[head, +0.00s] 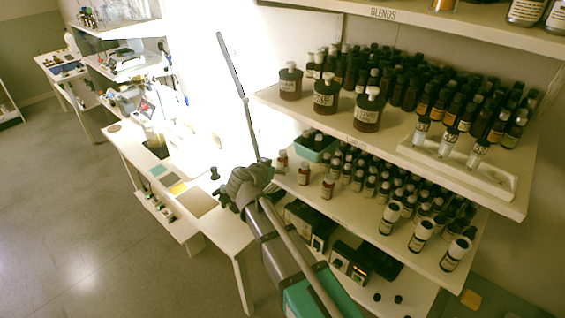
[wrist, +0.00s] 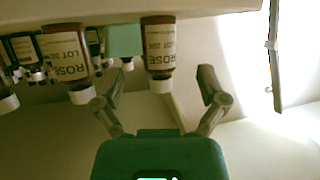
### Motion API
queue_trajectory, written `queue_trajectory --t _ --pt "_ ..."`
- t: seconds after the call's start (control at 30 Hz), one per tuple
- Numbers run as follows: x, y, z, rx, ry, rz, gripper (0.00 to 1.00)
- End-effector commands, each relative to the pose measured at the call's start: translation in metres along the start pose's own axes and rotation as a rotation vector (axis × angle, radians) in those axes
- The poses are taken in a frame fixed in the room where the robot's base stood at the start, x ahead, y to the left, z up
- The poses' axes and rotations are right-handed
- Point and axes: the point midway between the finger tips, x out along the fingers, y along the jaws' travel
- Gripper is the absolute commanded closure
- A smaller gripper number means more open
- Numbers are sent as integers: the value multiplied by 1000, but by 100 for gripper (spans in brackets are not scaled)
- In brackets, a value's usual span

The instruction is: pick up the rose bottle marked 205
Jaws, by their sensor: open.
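A brown rose bottle with a white cap (wrist: 158,50) is in the wrist view, where bottles appear cap-down. Its label reads ROSE and LOT, with a small number I cannot read for certain. In the head view my gripper (head: 258,173) is at the left end of the middle shelf, near the end small brown bottle (head: 282,160).
The middle shelf (head: 345,212) holds other small bottles (head: 328,187), a teal box (head: 316,146) and dense rows behind. The upper shelf (head: 395,148) hangs above it with large jars (head: 326,95). Black devices (head: 352,262) stand below. Open floor lies left.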

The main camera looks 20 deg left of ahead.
Motion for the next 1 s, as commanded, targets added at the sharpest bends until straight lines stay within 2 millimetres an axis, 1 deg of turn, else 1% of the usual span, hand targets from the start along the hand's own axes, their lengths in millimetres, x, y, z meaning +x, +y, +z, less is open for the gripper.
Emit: queue_trajectory --t 0.4,0.5,1.0 --pt "44 0 0 1 1 2 9" --pt "49 1 -1 2 1 1 9" --pt "51 2 -2 2 1 2 9"
